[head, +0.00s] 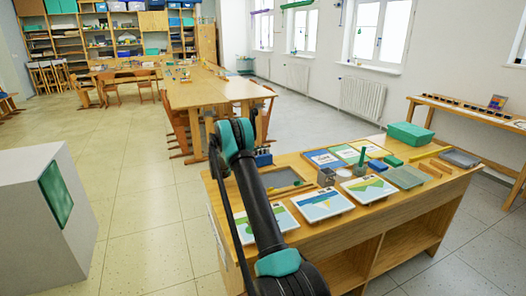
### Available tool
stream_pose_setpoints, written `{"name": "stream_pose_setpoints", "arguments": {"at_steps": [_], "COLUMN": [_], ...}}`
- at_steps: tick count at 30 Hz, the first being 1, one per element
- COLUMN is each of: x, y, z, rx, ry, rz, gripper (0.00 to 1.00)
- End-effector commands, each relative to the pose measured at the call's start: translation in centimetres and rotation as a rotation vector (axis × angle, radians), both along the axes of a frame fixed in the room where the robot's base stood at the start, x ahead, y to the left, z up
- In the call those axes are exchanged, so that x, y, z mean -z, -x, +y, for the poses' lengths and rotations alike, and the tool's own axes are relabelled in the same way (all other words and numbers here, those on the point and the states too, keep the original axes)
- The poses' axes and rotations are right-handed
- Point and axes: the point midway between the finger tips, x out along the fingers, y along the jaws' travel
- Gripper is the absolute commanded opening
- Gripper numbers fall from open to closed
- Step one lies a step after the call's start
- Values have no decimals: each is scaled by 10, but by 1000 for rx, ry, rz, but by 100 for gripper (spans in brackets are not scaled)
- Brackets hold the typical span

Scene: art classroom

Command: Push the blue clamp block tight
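A small blue block-like thing (263,159) stands at the back left edge of the wooden worktable (330,240), just right of my raised arm. A second, flatter blue block (376,165) lies among the things at the middle of the same table. I cannot tell for sure which is the clamp block, and no gap or tightness can be made out at this size. My arm rises from the bottom of the picture across the table's left part to a teal joint. My gripper's fingers cannot be seen.
Picture boards (322,200), a grey block (326,177), a green upright tool (361,160) and a green box (410,134) crowd the tabletop. A grey-white cabinet (30,230) stands at left. A long table with chairs (212,92) is behind. Floor between is open.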

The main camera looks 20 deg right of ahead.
Motion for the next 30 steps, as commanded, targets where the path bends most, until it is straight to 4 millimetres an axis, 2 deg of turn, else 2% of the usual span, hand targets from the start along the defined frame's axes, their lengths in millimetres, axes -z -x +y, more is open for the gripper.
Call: {"name": "stream_pose_setpoints", "arguments": {"at_steps": [12, 14, 22, 30], "x": [0, -1, 0, 0], "y": [2, 8, 53, 62], "z": [0, 0, -1, -1], "rx": [-1, 0, 1, 4], "ry": [0, 0, 0, -1], "rz": [0, 0, -1, -1], "gripper": [0, 0, 0, 0]}}
